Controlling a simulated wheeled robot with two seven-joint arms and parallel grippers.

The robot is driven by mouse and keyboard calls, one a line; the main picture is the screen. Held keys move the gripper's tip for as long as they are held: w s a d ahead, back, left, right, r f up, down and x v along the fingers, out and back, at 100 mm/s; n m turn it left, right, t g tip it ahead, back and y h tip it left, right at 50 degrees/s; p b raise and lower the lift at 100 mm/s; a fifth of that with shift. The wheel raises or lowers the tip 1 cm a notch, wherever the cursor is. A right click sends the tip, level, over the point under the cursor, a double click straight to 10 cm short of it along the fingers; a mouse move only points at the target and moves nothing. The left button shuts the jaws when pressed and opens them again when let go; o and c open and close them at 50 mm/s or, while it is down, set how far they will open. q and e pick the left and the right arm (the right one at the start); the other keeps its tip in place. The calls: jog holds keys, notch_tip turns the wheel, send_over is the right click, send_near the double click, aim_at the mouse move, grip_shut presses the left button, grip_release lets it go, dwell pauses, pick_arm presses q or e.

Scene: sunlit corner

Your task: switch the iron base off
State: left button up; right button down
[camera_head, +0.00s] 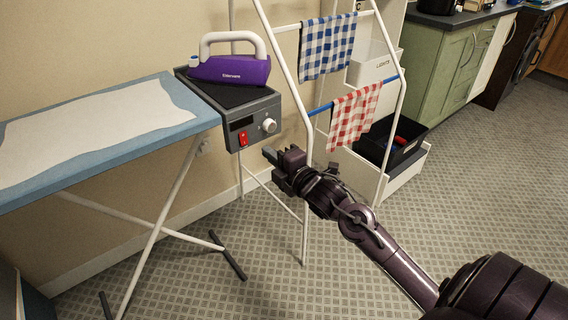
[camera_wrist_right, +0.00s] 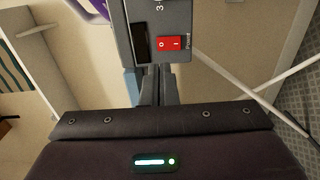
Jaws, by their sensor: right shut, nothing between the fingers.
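The iron base (camera_head: 255,116) is a dark grey box at the right end of the ironing board, with a purple iron (camera_head: 232,66) standing on it. Its front has a red rocker switch (camera_head: 243,139), a small dark display (camera_head: 241,123) and a pale knob (camera_head: 269,125). In the right wrist view the red switch (camera_wrist_right: 169,43) shows "0" and "I" marks beside the word "Power"; which side is pressed I cannot tell. My right gripper (camera_head: 269,152) is shut and empty, just right of and below the switch, apart from it. My left gripper is out of view.
The ironing board (camera_head: 110,139) with a white cloth (camera_head: 95,125) extends left. A white drying rack (camera_head: 308,140) with a blue checked towel (camera_head: 327,47) and a red checked towel (camera_head: 354,117) stands close behind my right gripper. A black crate (camera_head: 392,141) is farther right.

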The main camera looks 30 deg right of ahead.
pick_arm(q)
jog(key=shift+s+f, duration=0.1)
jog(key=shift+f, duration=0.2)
pick_arm(e)
jog(key=shift+s+d+r, duration=0.1)
jog(key=shift+s+r, duration=0.05)
jog(key=shift+s, duration=1.1)
jog(key=shift+s+d+r, duration=0.1)
jog(key=shift+s, duration=1.15)
